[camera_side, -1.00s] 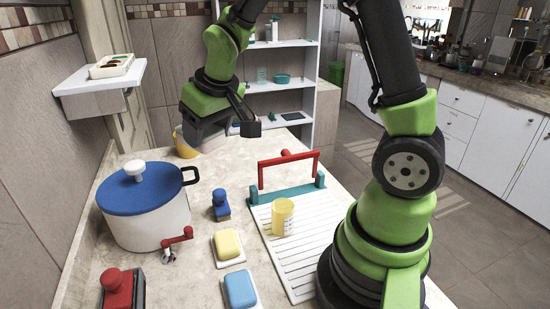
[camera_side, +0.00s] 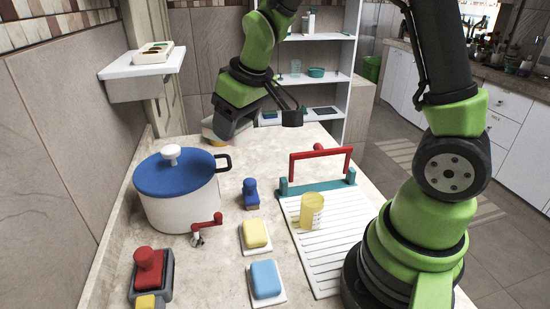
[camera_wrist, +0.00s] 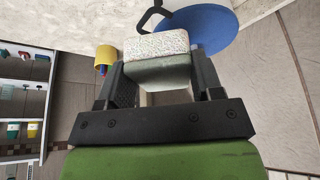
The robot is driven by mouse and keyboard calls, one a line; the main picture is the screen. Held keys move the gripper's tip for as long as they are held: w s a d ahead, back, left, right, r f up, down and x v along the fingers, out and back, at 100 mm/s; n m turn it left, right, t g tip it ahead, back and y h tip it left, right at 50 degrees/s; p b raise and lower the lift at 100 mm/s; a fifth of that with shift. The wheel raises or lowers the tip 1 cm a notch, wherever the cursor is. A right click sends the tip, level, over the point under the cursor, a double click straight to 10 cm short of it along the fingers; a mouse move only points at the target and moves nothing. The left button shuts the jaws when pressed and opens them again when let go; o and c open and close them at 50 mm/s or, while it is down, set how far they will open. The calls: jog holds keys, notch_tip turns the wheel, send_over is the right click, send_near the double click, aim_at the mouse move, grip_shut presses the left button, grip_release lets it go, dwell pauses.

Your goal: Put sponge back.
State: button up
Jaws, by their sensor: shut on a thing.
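In the wrist view, my gripper (camera_wrist: 158,70) is shut on a block that looks like a sponge (camera_wrist: 156,43), with a pale speckled face and a grey-green side. In the side view my gripper (camera_side: 258,120) is beyond the pot, over the far part of the counter. The block cannot be made out there. A yellow block (camera_side: 255,233) and a light blue block (camera_side: 265,277) lie on small white dishes nearer the camera.
The white pot (camera_side: 180,208) with a blue lid stands left. A ribbed white drainboard (camera_side: 322,262) holds a yellow cup (camera_side: 312,210), with a red handle frame (camera_side: 320,153) behind. A blue-handled stamp-like item (camera_side: 250,193) and a red-handled item (camera_side: 149,268) stand on the counter.

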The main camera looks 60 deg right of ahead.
jog(key=w+d+f, duration=0.4)
jog(key=d, duration=0.5)
jog(key=w+d+f, duration=0.4)
jog(key=d+f, duration=0.1)
jog(key=d, duration=0.4)
jog(key=f, duration=0.6)
jog(key=shift+w+d, duration=0.1)
jog(key=shift+d, duration=0.25)
jog(key=shift+f, duration=2.2)
jog(key=shift+f, duration=0.2)
jog(key=o, duration=0.8)
jog(key=shift+o, duration=0.2)
jog(key=shift+r, duration=0.1)
